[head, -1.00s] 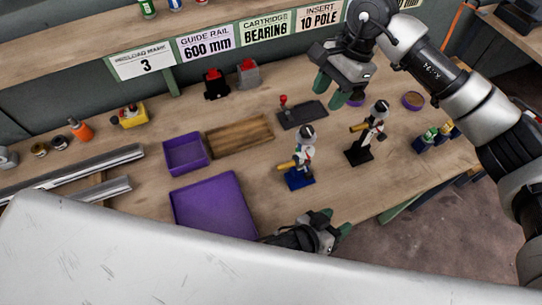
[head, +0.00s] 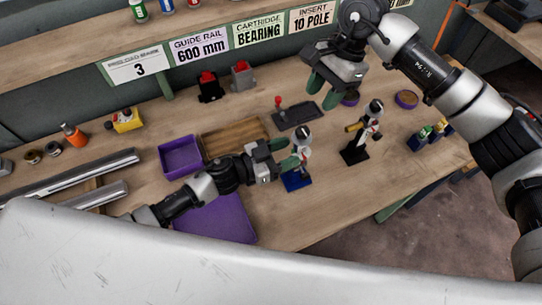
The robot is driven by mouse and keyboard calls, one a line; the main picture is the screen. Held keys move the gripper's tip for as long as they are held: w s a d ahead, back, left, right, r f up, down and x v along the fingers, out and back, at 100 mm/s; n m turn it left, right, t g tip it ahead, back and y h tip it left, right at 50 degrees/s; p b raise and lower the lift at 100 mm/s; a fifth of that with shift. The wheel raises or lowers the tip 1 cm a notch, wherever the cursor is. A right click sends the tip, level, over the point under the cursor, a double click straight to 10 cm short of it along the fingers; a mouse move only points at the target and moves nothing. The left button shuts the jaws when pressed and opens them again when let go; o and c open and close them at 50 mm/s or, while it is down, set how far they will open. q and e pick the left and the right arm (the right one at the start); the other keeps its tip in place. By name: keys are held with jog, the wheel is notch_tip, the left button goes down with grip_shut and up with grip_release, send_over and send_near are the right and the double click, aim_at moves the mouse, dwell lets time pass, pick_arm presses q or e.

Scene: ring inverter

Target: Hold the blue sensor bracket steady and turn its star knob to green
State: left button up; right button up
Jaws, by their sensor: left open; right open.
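The blue sensor bracket (head: 297,181) stands upright on the bench, with a blue base and a pale upper part with a dark top. Its star knob is too small to make out, and my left gripper hides part of the bracket's left side. My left gripper (head: 287,158) is open, with its green fingertips right at the bracket's left side; I cannot tell whether they touch it. My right gripper (head: 333,90) is open and empty, hanging above the back of the bench, behind and to the right of the bracket.
A similar black bracket (head: 356,152) stands right of the blue one. A dark plate with a red-topped post (head: 297,115) lies behind. A purple tray (head: 225,222) and purple bin (head: 180,157) are at left.

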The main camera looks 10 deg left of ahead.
aim_at(303, 130)
pick_arm(q)
jog(key=x, duration=0.5)
jog(key=shift+w+d, duration=0.15)
jog(key=shift+d, duration=0.15)
jog(key=shift+c, duration=0.3)
grip_shut()
pick_arm(e)
jog(key=shift+o, duration=1.5)
jog(key=n, duration=0.1)
jog(key=s+a+r+n+t+h, duration=0.1)
jog(key=n, duration=0.1)
jog(key=a+r+n+h, duration=0.1)
jog(key=n, duration=0.1)
jog(key=shift+s+a+r+t, duration=0.15)
jog(key=shift+s+t, duration=0.25)
pick_arm(q)
jog(key=shift+a, duration=0.1)
pick_arm(e)
jog(key=f, duration=0.3)
jog(key=f+n, duration=0.1)
jog(key=f, duration=0.3)
jog(key=f+n+h, duration=0.1)
jog(key=f, duration=0.3)
jog(key=shift+s+a+f+t, duration=0.25)
jog(key=shift+s+a+t, duration=0.05)
jog(key=shift+s+t, duration=0.1)
